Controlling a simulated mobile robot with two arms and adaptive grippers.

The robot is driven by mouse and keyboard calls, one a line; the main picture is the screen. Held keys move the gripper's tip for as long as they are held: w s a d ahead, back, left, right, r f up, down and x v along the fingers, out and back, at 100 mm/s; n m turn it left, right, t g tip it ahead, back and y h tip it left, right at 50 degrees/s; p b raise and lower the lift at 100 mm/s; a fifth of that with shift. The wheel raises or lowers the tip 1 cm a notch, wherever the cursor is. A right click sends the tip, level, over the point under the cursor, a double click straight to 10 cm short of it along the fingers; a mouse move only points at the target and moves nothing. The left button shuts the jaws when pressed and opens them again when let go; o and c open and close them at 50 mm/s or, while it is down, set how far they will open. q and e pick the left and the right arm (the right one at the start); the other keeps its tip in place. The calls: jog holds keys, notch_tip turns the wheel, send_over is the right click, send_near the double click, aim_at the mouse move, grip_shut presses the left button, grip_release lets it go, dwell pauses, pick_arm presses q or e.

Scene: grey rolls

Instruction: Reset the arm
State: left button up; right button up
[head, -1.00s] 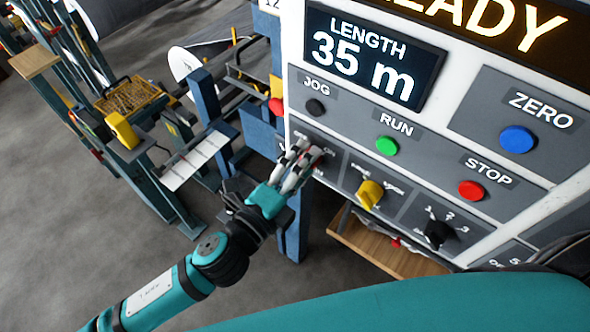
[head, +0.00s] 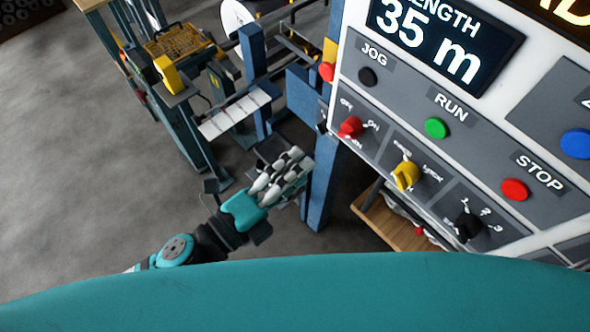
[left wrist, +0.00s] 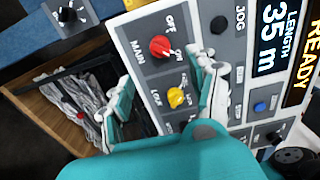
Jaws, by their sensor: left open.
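My left gripper (head: 284,178) is open and empty, apart from the control panel (head: 400,108) and to the left of it in the head view. In the left wrist view its two fingers (left wrist: 160,105) stand apart, with the panel behind them. The red main switch (head: 350,127) sits at the panel's left edge; it also shows in the left wrist view (left wrist: 160,46), above the yellow switch (left wrist: 178,97). The yellow switch is also in the head view (head: 405,175). My right gripper is in neither view.
The panel bears a green run button (head: 436,128), a red stop button (head: 515,189) and a black selector (head: 468,226). A blue post (head: 322,185) stands close behind my left gripper. A wooden shelf (head: 390,222) is below the panel. Grey floor (head: 80,150) is open at the left.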

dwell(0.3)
